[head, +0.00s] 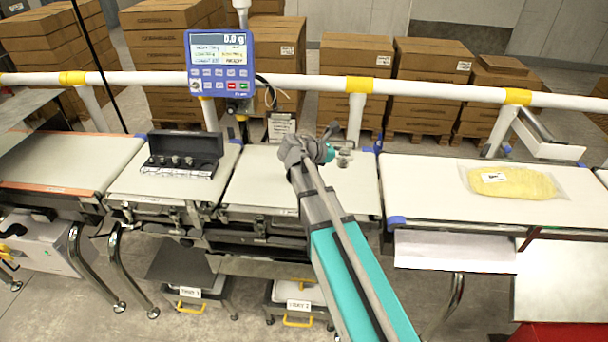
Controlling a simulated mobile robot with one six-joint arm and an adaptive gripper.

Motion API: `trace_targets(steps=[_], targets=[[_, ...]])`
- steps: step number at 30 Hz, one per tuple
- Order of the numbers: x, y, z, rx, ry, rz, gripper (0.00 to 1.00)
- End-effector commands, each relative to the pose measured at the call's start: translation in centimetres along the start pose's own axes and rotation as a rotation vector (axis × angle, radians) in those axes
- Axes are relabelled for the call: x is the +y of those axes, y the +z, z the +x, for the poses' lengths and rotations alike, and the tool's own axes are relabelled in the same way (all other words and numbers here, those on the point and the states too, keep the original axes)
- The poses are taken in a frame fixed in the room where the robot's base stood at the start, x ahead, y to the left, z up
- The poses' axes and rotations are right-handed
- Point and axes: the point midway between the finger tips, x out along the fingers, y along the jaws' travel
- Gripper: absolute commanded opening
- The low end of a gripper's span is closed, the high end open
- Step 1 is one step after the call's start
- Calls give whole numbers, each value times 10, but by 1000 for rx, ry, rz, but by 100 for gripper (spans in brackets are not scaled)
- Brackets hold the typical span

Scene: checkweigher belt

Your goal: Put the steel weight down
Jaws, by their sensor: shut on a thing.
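My arm reaches up from the bottom over the middle belt section (262,185). My gripper (341,151) is at its far end, small and partly hidden by the wrist. It is shut on what appears to be the steel weight (344,160), a small grey metal shape low over the right part of this section. I cannot tell whether the weight touches the belt. An open black case (185,143) with several small metal weights in it stands on the belt section to the left.
A blue weighing display (219,62) reads about 0.0 g. A white rail (430,88) runs behind the belts. A bagged yellow item (512,182) lies on the right belt (420,190). Stacked cartons (355,60) stand behind. The left part of the middle section is clear.

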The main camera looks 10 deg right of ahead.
Motion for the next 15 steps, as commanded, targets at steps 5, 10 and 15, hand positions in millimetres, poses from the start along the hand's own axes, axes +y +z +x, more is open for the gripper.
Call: trace_targets(steps=[5,10,15], targets=[[-3,3,6,-3,-10,4,0],[-3,2,4,-2,-7,0,0],[0,-7,-12,-1,17,-19,0]])
